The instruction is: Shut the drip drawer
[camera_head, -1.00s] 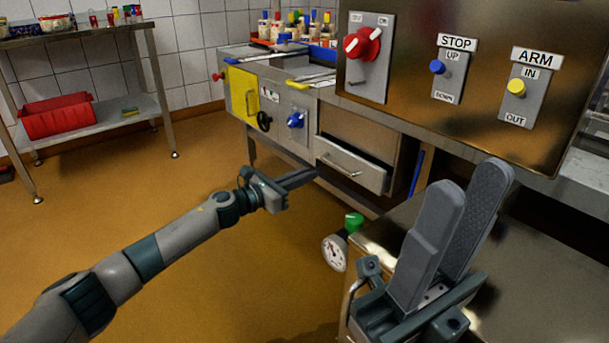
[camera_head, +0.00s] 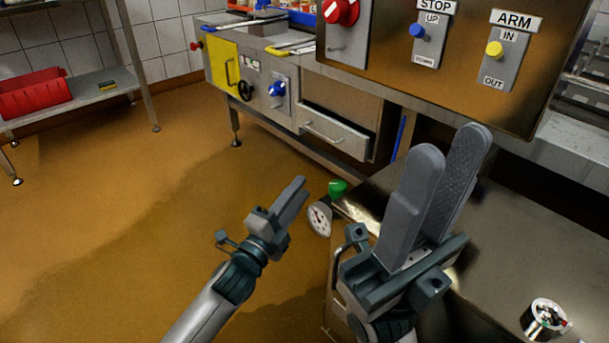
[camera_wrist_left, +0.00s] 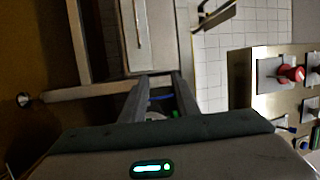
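The drip drawer (camera_head: 350,141) is a grey metal front with a bar handle (camera_head: 322,134), low in the steel bench. A dark gap shows above its front, so it looks partly pulled out. It also shows in the left wrist view as a pale panel (camera_wrist_left: 156,38), ahead of the fingers. My left gripper (camera_head: 298,184) is in front of and below the drawer, apart from it. Its fingers in the wrist view (camera_wrist_left: 157,92) have a gap between them with nothing held. My right gripper (camera_head: 447,140) is open and empty at the near right, over the steel surface.
A control panel (camera_head: 450,85) with a red knob, blue and yellow buttons overhangs the drawer on the right. A gauge (camera_head: 319,219) and green knob (camera_head: 337,188) stand beside my left gripper. A steel worktop (camera_head: 500,240) fills the right. Floor at left is clear.

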